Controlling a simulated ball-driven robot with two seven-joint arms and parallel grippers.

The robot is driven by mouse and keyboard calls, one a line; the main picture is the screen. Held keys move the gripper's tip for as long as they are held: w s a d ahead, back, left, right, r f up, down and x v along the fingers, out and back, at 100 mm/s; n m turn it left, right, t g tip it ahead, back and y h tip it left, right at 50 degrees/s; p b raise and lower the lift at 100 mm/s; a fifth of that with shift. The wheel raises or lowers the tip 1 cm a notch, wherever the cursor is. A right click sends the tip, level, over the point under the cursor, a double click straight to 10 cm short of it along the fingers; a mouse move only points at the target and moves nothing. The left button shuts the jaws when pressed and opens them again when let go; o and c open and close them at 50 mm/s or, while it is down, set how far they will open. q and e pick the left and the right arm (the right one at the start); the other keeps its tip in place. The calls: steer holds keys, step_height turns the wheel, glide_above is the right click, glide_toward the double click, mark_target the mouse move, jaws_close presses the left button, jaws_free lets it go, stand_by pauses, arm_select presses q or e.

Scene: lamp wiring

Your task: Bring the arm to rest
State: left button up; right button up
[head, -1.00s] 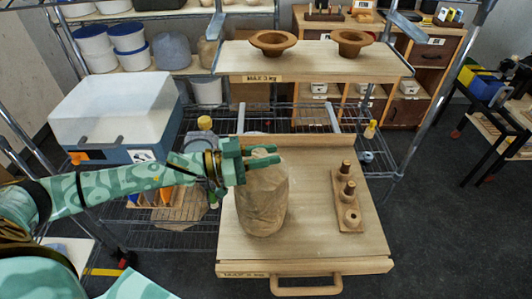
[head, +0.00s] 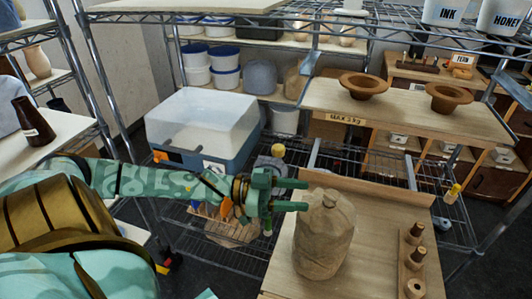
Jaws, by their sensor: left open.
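My left arm comes in from the left with a green patterned sleeve. Its left gripper (head: 290,196) is open, with its two fingers pointing right. The fingertips are beside the upper left of a brown paper-like sack (head: 324,245), and nothing shows between them. I cannot tell whether they touch the sack. The sack stands upright on a wooden board (head: 375,225). My right gripper is not in view.
A wooden peg block (head: 412,265) stands on the board at the right. A shelf marked MAX 3 kg (head: 410,110) holds two brown bowls (head: 364,84). A lidded blue-white box (head: 205,125) sits behind my arm. A dark bottle (head: 33,122) is at the far left.

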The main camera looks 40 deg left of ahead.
arm_select(q)
steer(key=p+v, duration=0.1)
steer(key=v, duration=0.6)
steer(key=w+a+f+y+b, duration=0.1)
steer(key=w+a+f+y, duration=0.1)
steer(key=a+f+y, duration=1.1)
steer(key=s+a+f+n+g+y+b, duration=0.1)
steer(key=s+a+f, duration=0.25)
steer(key=f, duration=0.55)
steer(key=s+a+f+n+y+b, duration=0.1)
steer(key=s+a+f, duration=0.2)
steer(key=a+f, duration=0.35)
steer(key=s+d+f+n+g+y+b, duration=0.1)
steer(key=s+d+f+g, duration=0.3)
steer(key=s+f, duration=0.65)
steer(key=s+d+f+n+g+y+b, duration=0.15)
steer(key=s+d+f, duration=0.35)
steer(key=s+f, duration=0.6)
steer(key=s+d+f+g+h+b, duration=0.1)
steer(key=s+d+f, duration=0.1)
steer(key=d, duration=0.5)
steer(key=s+d+f+n+g+h+b, duration=0.1)
steer(key=s+d+f, duration=0.2)
steer(key=d, duration=0.4)
steer(key=s+d+f+n+g+h, duration=0.1)
steer(key=s+d+f, duration=0.2)
steer(key=d, duration=0.5)
steer(key=shift+f+b, duration=0.4)
steer(key=shift+f, duration=0.4)
